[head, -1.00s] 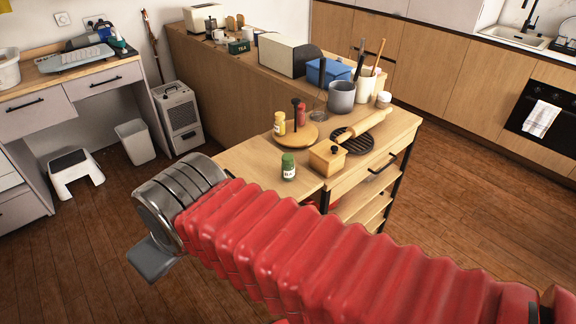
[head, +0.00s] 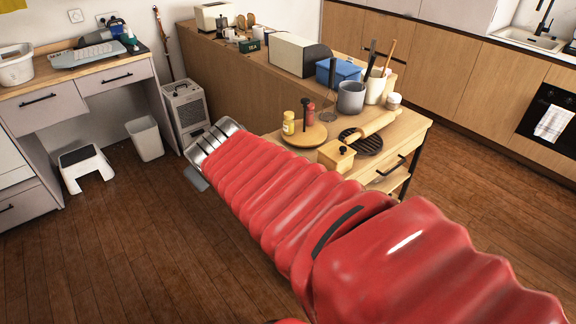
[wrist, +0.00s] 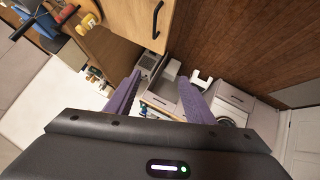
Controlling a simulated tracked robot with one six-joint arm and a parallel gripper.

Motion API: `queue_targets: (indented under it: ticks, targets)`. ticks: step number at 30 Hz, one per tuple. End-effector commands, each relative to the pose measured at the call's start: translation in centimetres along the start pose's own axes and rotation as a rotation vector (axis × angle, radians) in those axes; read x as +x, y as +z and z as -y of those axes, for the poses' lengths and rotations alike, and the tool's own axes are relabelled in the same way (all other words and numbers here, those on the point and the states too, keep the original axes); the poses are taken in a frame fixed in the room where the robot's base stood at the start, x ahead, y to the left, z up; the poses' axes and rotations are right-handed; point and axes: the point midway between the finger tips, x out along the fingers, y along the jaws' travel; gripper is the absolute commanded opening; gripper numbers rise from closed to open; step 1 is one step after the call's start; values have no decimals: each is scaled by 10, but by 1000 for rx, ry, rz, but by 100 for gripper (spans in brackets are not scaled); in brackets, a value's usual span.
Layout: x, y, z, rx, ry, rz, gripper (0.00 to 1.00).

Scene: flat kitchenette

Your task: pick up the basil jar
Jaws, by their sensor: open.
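The green-capped basil jar is not visible now; in the head view my red-sleeved arm covers the front of the wooden cart top (head: 408,127), where the jar stood. I cannot make it out in the wrist view. My gripper (wrist: 159,78) is open, with two purple fingers spread and nothing between them.
A round board holds a yellow jar (head: 288,123) and a red jar (head: 309,113). The floor (head: 130,230) left of the cart is open.

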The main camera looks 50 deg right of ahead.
Motion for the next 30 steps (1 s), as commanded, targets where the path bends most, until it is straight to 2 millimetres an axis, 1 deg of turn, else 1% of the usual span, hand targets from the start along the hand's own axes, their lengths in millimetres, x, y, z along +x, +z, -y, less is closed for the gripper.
queue_targets:
  ticks: [1, 3, 7, 11, 17, 21, 26, 30]
  targets:
    - [11, -2, -18, -10, 35, -15, 49]
    - [23, -8, -40, -34, 74, -45, 49]
    - [43, -14, -76, -85, 128, -97, 49]
    - [60, -9, -106, -106, 163, -138, 49]
    - [79, 17, -139, -90, 157, -182, 49]
    - [87, 42, -156, -49, 139, -210, 49]
    - [90, 77, -169, 44, 106, -235, 49]
    - [88, 109, -175, 139, 68, -259, 49]
